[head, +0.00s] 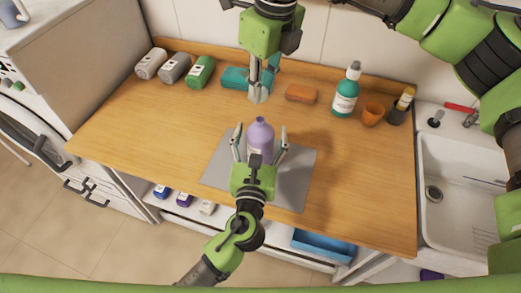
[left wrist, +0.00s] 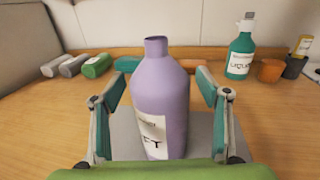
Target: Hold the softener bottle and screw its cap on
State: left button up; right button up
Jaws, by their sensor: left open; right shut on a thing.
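The purple softener bottle (head: 260,136) stands upright on the grey mat (head: 296,172). In the left wrist view the bottle (left wrist: 160,90) shows a white label and an open neck with no cap on it. My left gripper (head: 260,130) is open, with one finger on each side of the bottle and gaps between fingers and bottle. My right gripper (head: 259,88) is above and behind the bottle in the head view, pointing down, shut on a small pale thing (head: 257,97) that looks like the cap; the fingers partly hide it. It is apart from the bottle.
A sink (head: 455,160) is at right. The wooden top (head: 150,130) is clear left.

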pick_arm(q)
jog(key=c, duration=1.7)
pick_arm(e)
send_over(261, 119)
jog(key=shift+s+d+f, duration=0.1)
jog(key=shift+s+f, duration=0.05)
jog(key=shift+f, duration=2.35)
jog(key=shift+f, duration=0.1)
jog(key=shift+f, duration=0.75)
jog(key=shift+f, duration=0.6)
